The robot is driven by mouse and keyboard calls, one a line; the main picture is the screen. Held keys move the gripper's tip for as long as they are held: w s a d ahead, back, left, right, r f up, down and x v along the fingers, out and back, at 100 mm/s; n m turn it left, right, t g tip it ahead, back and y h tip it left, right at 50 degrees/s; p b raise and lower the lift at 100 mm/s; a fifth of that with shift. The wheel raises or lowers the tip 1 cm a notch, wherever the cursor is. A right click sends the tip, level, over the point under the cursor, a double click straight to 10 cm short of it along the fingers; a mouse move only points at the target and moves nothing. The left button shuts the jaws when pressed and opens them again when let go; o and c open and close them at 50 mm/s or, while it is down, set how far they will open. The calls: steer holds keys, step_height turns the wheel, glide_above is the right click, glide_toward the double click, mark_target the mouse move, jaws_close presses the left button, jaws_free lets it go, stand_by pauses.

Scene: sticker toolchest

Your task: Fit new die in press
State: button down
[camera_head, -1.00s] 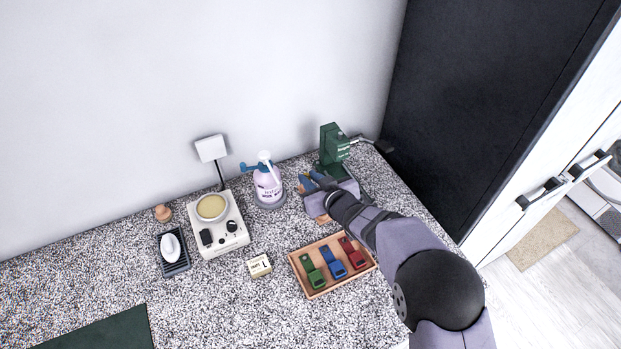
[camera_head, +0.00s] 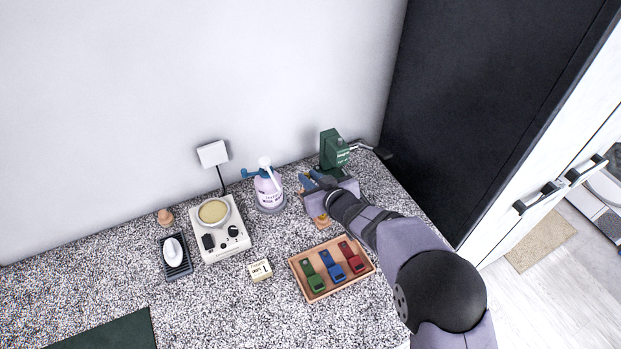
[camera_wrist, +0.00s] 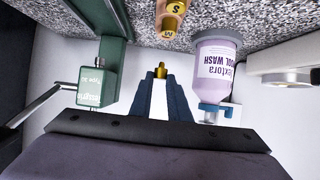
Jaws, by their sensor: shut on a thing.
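My gripper (camera_wrist: 161,82) has its dark blue fingers shut on a small brass die (camera_wrist: 160,69), whose tip sticks out beyond them. The green press (camera_head: 333,150) stands at the back right of the counter. In the wrist view the press (camera_wrist: 97,86) is to the left of the fingers, apart from the die. In the head view my gripper (camera_head: 308,182) is in front of the press, and the die cannot be made out. A tan wooden piece marked S and M (camera_wrist: 172,18) lies beyond the fingertips; my wrist partly hides it in the head view.
A tool wash bottle (camera_head: 267,188) stands left of my gripper. A wooden tray (camera_head: 316,292) of green, blue and red tools is in front. A white heater unit (camera_head: 226,246), small labelled box (camera_head: 260,269) and black dish (camera_head: 176,267) are farther left. The press's lever (camera_head: 362,146) extends right.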

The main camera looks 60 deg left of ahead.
steer(key=shift+w, duration=0.1)
steer(key=w+d+r+m+t+p, duration=0.1)
steer(key=w+d+r+p, duration=0.3)
steer(key=w+d, duration=0.6)
steer(key=shift+d, duration=0.6)
steer(key=shift+f, duration=0.15)
steer(key=shift+f+b, duration=2.25)
steer(key=shift+f, duration=0.45)
steer(key=shift+f+b, duration=0.75)
steer(key=shift+f, duration=0.15)
steer(key=shift+r+p, duration=0.4)
steer(key=shift+r, duration=0.05)
steer(key=shift+f+b, duration=0.4)
steer(key=shift+f, duration=0.05)
stand_by(1.4)
